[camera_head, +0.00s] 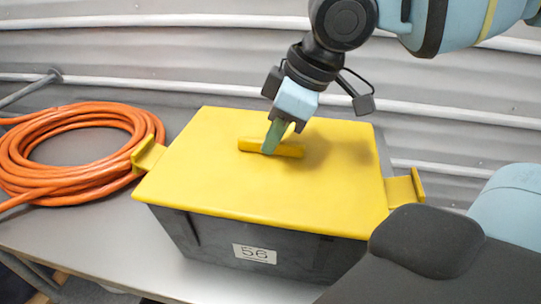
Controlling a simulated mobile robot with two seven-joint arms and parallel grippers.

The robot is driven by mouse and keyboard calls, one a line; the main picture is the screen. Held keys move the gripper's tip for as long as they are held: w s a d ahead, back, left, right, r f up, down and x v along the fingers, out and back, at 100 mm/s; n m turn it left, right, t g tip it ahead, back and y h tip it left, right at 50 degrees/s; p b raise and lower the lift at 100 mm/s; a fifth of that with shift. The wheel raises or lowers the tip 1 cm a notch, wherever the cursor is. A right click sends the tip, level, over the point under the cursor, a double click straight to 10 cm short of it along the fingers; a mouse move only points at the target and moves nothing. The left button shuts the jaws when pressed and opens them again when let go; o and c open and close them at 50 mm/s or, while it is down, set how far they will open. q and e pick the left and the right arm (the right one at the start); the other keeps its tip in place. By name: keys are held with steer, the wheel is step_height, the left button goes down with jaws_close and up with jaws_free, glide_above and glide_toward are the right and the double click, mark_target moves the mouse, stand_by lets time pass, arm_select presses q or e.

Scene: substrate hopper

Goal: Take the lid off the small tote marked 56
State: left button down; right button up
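The small tote (201,235) is dark grey, with a white label reading 56 (254,254) on its front wall. A flat yellow lid (225,190) lies over its top, with a raised yellow bar handle (290,151) in the middle. My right gripper (272,143) reaches down from above at this handle. One green finger crosses the bar's near side. The other finger is mostly hidden, so I cannot tell whether they are closed on the bar. My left gripper is not in view.
Yellow side grips stick out at the tote's left (147,156) and right (405,189). A coiled orange hose (62,186) lies left of the tote on the grey table (120,255). A corrugated metal wall (180,55) stands behind. A dark part of my own body fills the lower right.

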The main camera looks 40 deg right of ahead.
jaws_close()
steer(key=shift+r, duration=0.1)
step_height(320, 180, up, 10)
steer(key=p, duration=0.1)
stand_by(0.5)
